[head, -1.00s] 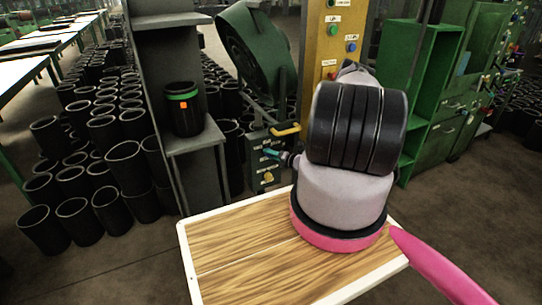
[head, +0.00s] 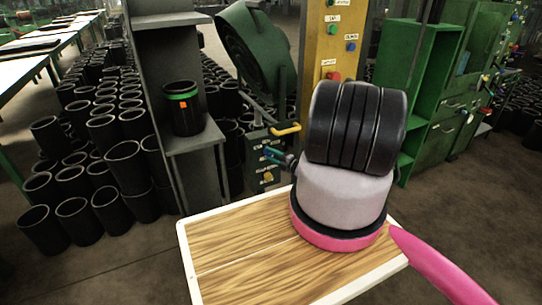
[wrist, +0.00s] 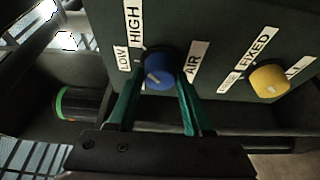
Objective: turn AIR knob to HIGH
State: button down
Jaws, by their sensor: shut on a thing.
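The blue AIR knob (wrist: 158,70) sits on a dark green panel (wrist: 225,50) in the wrist view. A HIGH label (wrist: 134,24) and a LOW label (wrist: 124,58) are to its upper left, and an AIR label (wrist: 194,62) is to its right. A pale mark shows on the knob's face; exactly which label it points at I cannot tell. My gripper (wrist: 157,90) has its teal fingers shut on the knob, one on each side. In the head view my gripper (head: 272,154) is at the panel and the blue knob cannot be made out.
A yellow knob (wrist: 269,80) with a FIXED label is to the right on the panel. A yellow handle (head: 286,129) is just above my gripper. A black sleeve with a green band (head: 183,108) stands on a grey shelf to the left. Many black sleeves fill the floor beyond.

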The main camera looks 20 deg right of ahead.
dwell(0.4)
jog(key=shift+c, duration=1.6)
grip_release()
jog(key=v, duration=1.1)
